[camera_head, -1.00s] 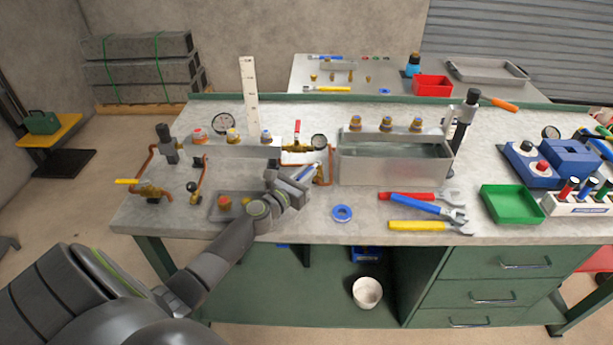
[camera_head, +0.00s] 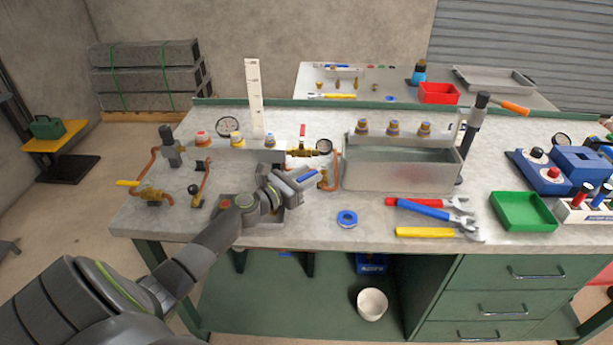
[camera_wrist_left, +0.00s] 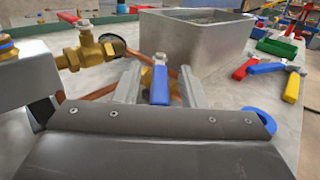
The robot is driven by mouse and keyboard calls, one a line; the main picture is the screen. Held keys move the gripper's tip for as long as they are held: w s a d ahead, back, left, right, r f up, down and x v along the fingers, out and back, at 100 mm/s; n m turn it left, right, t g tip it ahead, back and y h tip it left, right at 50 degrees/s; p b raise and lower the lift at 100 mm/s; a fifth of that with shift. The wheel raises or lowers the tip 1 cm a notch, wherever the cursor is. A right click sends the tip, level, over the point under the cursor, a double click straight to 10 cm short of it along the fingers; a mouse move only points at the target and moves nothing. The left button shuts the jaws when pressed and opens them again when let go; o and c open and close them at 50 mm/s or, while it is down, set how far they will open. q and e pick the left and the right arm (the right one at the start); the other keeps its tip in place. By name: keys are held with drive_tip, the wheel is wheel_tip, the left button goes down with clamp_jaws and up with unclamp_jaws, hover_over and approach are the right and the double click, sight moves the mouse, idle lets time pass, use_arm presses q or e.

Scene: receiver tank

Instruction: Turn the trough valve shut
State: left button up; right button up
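The trough valve has a blue lever (camera_head: 307,176) and a brass body (camera_head: 325,183) on a copper pipe, beside the left end of the metal trough (camera_head: 400,178). My left gripper (camera_head: 300,182) is at this lever. In the left wrist view the blue lever (camera_wrist_left: 160,82) stands between the two fingers of the gripper (camera_wrist_left: 160,90), with a gap on each side. The gripper is open and I see no clear contact. The brass body is mostly hidden behind the lever there. My right gripper is not in view.
A brass valve with a red lever (camera_head: 303,130) stands just behind; it also shows in the left wrist view (camera_wrist_left: 70,18). A blue tape roll (camera_head: 347,218) and wrenches (camera_head: 430,212) lie to the right. A metal manifold block (camera_head: 235,150) with a white scale is behind my arm.

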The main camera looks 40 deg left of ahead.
sight(306, 175)
use_arm(q)
wheel_tip(306, 175, up, 10)
drive_tip(key=p, duration=0.6)
drive_tip(key=shift+c, duration=0.5)
